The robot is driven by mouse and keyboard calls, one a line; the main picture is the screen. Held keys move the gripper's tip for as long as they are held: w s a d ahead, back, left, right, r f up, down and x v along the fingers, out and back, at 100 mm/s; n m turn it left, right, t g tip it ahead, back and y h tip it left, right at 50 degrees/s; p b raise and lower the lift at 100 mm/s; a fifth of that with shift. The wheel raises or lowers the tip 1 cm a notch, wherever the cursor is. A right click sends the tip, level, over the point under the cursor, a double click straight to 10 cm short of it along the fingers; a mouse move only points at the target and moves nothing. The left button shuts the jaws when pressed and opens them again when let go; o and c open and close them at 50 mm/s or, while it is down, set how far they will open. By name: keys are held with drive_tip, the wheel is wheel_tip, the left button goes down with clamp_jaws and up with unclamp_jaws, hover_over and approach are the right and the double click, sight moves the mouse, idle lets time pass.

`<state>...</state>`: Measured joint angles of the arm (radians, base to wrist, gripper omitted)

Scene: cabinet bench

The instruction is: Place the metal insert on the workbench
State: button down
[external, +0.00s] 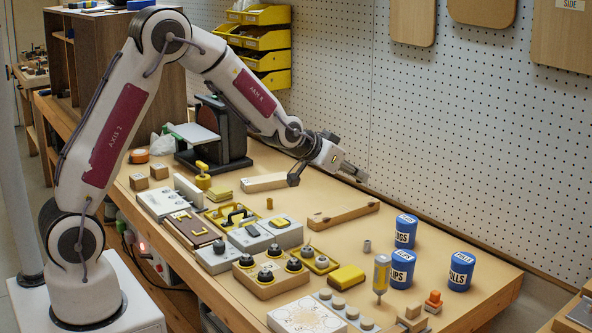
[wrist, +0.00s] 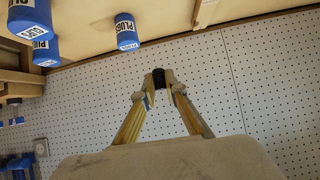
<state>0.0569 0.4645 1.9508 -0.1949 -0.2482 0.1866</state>
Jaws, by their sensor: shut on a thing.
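My gripper (external: 352,172) is raised above the back of the workbench (external: 425,222), pointing toward the pegboard. In the wrist view, my gripper (wrist: 159,82) is shut on a small dark, short, cylinder-like piece (wrist: 158,76) at its fingertips. This may be the metal insert; its material is too dark to tell. It is clear of the bench and too small to make out in the external view. A small grey metal-looking cylinder (external: 367,245) stands upright on the bench, left of the blue containers, apart from my gripper.
Blue labelled containers (external: 405,231) stand at the right, also seen in the wrist view (wrist: 127,35). A wooden bar (external: 343,214) lies mid-bench. Fixtures and a wooden block with knobs (external: 270,275) crowd the front left. The pegboard (external: 440,110) rises behind. Bare surface shows around the bar.

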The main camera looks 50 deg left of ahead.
drive_tip(key=s+a+f+n+g+y, duration=0.2)
drive_tip(key=s+a, duration=0.6)
drive_tip(key=a, duration=1.4)
drive_tip(key=s+a+f+n+g+y, duration=0.2)
drive_tip(key=s+a+n, duration=0.4)
drive_tip(key=a, duration=1.6)
drive_tip(key=s+a+f+n+g+y, duration=0.2)
drive_tip(key=s+a, duration=0.8)
drive_tip(key=a, duration=1.3)
wheel_tip(320, 180, down, 2)
drive_tip(key=n+y, duration=0.2)
drive_tip(key=y, duration=0.1)
drive_tip(key=shift+n+y, duration=0.4)
drive_tip(key=shift+f, duration=0.2)
drive_tip(key=shift+f, duration=3.05)
drive_tip(key=shift+f, duration=0.1)
drive_tip(key=shift+f, duration=1.75)
drive_tip(key=shift+f, duration=0.2)
